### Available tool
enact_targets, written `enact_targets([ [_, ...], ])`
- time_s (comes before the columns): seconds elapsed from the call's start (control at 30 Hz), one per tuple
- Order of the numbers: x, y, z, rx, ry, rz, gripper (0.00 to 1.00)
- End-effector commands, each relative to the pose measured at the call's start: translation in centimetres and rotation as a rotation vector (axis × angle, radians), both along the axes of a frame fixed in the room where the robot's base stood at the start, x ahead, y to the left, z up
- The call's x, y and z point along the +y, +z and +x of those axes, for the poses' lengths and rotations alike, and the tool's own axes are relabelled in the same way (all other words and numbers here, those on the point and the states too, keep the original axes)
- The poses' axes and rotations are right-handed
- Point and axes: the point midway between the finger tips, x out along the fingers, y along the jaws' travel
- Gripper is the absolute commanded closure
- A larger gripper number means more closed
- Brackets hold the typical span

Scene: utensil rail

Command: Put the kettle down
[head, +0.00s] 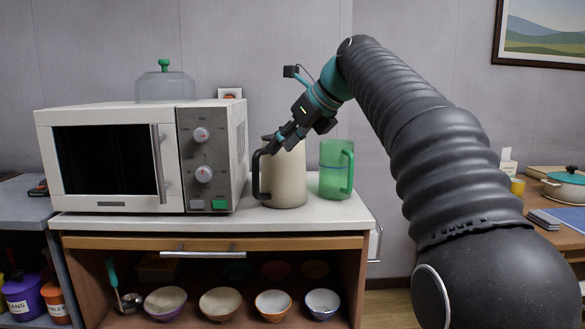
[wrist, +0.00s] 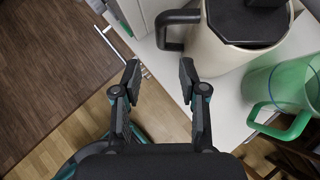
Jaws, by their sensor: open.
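The cream kettle (head: 284,178) with a black handle and dark lid stands upright on the white counter top (head: 320,212), just right of the microwave. In the wrist view the kettle (wrist: 212,55) is at the upper right, with its black handle pointing left. My gripper (head: 275,146) shows in front of the kettle's top in the head view. In the wrist view my gripper (wrist: 160,78) has its fingers spread with nothing between them, and the handle lies beyond the fingertips.
A green translucent pitcher (head: 335,170) stands close to the right of the kettle. A white microwave (head: 140,158) fills the counter's left, with a clear green-knobbed cover (head: 165,86) on top. Bowls (head: 220,302) sit on the shelf below. Little counter is free at the right edge.

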Motion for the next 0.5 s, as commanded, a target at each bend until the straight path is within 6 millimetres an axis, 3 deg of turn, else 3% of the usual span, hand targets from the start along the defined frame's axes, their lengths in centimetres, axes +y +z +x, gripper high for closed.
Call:
enact_targets([
  [0.33,-0.3,-0.1,-0.5,-0.016,0.016,-0.022,0.58],
  [0.5,-1.6,-1.8,-3.4,-0.128,0.142,-0.176,0.58],
])
